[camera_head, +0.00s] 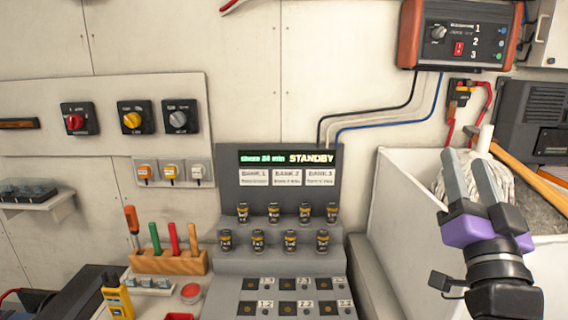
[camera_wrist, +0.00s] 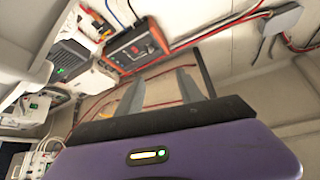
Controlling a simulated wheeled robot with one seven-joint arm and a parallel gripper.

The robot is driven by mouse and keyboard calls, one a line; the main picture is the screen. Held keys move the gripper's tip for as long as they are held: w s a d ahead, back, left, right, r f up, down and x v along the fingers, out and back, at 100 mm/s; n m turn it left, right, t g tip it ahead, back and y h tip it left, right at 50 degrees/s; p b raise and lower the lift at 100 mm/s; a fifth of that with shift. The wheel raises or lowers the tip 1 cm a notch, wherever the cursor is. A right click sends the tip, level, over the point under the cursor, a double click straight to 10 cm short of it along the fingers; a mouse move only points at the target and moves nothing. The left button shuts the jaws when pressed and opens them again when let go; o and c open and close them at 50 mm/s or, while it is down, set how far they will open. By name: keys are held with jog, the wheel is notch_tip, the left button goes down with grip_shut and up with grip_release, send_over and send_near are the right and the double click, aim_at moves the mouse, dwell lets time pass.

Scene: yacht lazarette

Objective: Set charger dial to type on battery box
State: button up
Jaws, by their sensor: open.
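The charger (camera_head: 462,36) is a dark box with orange-red ends, high on the wall at right. It has a dial (camera_head: 438,33), a red switch (camera_head: 459,48) and numbers 1, 2, 3 beside small lights. The dial's small markings are too small to read. The charger also shows in the wrist view (camera_wrist: 133,48). My gripper (camera_head: 463,158) is open and empty, below the charger and apart from it, over a white bin. Its two fingers also show in the wrist view (camera_wrist: 160,80). I cannot tell which thing is the battery box; no battery type is readable.
A grey console (camera_head: 291,210) with a STANDBY display holds several small cylinders. A wall panel has red (camera_head: 75,121), yellow (camera_head: 132,120) and grey (camera_head: 178,118) knobs. The white bin (camera_head: 400,200) holds rope (camera_head: 500,183). A wooden handle (camera_head: 530,177) juts from it.

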jog(key=s+a+f+n+g+y, duration=0.1)
jog(key=s+a+f+n+y, duration=0.25)
jog(key=s+f, duration=0.55)
jog(key=s+a+f+n+g+y, duration=0.15)
jog(key=s+f+n, duration=0.25)
jog(key=s+f, duration=0.55)
jog(key=s+a+f+g, duration=0.1)
jog(key=s+f+g, duration=0.2)
jog(key=s+f, duration=0.5)
jog(key=s+a+f+m+g, duration=0.1)
jog(key=s+a+f+g, duration=0.1)
jog(key=s+f, duration=0.7)
jog(key=s+g, duration=0.1)
jog(key=s, duration=0.4)
jog(key=shift+a+f, duration=0.15)
jog(key=shift+g, duration=0.25)
